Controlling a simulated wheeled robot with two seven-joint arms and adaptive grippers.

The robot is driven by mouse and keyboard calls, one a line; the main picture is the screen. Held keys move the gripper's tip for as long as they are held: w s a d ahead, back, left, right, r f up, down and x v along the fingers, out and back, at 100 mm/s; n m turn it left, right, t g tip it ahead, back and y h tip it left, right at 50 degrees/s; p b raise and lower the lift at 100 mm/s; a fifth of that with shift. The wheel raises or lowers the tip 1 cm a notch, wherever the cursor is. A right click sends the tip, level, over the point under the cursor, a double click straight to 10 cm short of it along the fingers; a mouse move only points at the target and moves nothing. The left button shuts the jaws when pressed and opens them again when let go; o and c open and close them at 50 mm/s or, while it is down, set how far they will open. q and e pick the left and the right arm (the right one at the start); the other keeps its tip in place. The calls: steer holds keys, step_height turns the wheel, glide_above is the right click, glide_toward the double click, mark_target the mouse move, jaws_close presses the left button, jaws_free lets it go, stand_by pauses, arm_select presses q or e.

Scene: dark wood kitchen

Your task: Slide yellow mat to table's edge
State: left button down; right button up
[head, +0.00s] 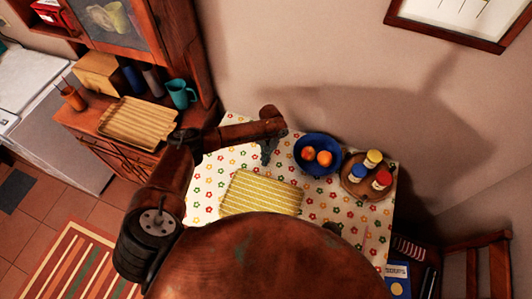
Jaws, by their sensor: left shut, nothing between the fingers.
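The yellow mat (262,194) lies flat on a table (349,222) with a flowered white cloth. Its lower edge is partly hidden by my own rounded body. My left arm comes in from the left and reaches over the table. My left gripper (266,158) points down above or at the cloth, just beyond the mat's upper edge, and is shut with nothing in it. I cannot tell whether its fingertips touch the cloth. My right gripper does not show.
A blue bowl (302,161) with two orange fruits stands right of the left gripper. A round wooden tray (351,187) with several capped jars is further right. A wall rises behind the table. A chair (489,262) is at lower right. A wooden cabinet with a teal mug (179,94) stands at left.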

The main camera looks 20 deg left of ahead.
mark_target(255, 189)
arm_select(q)
steer(key=s+p, duration=0.1)
steer(key=s, duration=0.2)
steer(key=shift+s+r, duration=0.15)
steer(key=shift+s, duration=0.05)
steer(key=shift+s+d, duration=0.1)
steer(key=shift+s, duration=0.2)
steer(key=shift+p, duration=0.3)
steer(key=shift+s+p, duration=0.2)
steer(key=shift+p, duration=0.1)
steer(key=s+p, duration=0.3)
steer(key=p, duration=0.1)
steer(key=s+p, duration=0.3)
steer(key=p, duration=0.1)
steer(key=shift+s+d+r, duration=0.1)
steer(key=shift+s+d, duration=0.1)
steer(key=shift+s, duration=0.15)
steer(key=shift+s+p, duration=0.55)
steer(key=shift+p, duration=0.1)
steer(key=shift+s+f, duration=0.1)
steer(key=shift+f, duration=0.15)
